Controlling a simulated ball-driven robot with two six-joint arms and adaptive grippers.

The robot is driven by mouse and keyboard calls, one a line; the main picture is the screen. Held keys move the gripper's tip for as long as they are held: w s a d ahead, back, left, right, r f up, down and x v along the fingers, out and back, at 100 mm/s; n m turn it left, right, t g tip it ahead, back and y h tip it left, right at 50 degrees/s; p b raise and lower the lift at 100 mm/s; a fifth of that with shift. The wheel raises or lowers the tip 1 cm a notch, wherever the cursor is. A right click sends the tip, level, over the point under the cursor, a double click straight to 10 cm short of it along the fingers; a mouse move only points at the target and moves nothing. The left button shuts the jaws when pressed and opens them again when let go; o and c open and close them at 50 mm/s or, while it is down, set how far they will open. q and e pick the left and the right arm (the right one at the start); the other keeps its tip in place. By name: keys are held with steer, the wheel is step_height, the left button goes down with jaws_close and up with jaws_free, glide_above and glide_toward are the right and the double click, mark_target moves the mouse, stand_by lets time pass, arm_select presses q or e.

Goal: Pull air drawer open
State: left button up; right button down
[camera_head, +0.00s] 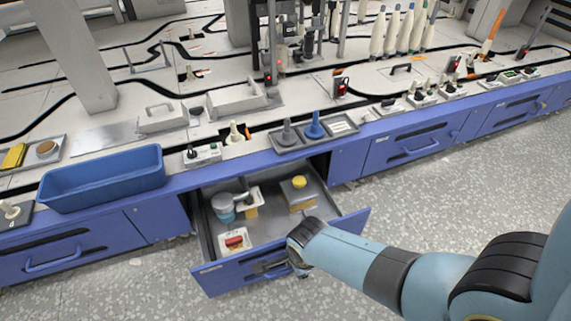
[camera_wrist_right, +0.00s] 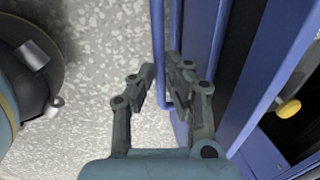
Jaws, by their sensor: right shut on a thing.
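The blue drawer (camera_head: 222,277) stands pulled out from the bench front in the head view, with its grey inside showing. It holds a teal round container (camera_head: 223,209), a block with a yellow top piece (camera_head: 299,192) and a red item on a white tray (camera_head: 235,242). My right gripper (camera_head: 290,264) is at the drawer's front face, shut on the drawer handle. In the right wrist view the handle (camera_wrist_right: 159,48) is a blue bar running between the fingers (camera_wrist_right: 162,80). The gripper partly hides the handle in the head view. My left gripper is in neither view.
A blue bin (camera_head: 105,180) sits on the bench edge above left of the drawer. A closed drawer (camera_head: 415,146) is to the right and another (camera_head: 75,254) to the left. The speckled floor (camera_head: 440,205) in front is clear apart from my right arm.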

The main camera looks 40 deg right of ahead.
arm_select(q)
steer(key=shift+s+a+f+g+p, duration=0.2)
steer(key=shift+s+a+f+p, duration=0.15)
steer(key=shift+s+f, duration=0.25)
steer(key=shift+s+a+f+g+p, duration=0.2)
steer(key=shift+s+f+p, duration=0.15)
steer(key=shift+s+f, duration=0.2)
arm_select(e)
steer(key=s+a, duration=0.2)
steer(key=s, duration=0.4)
steer(key=shift+s, duration=0.3)
steer(key=c, duration=1.4)
jaws_free()
steer(key=shift+o, duration=0.2)
step_height(320, 180, up, 12)
steer(key=s, duration=0.2)
steer(key=shift+a+f, duration=0.15)
steer(key=shift+a, duration=0.1)
steer(key=shift+s, duration=0.15)
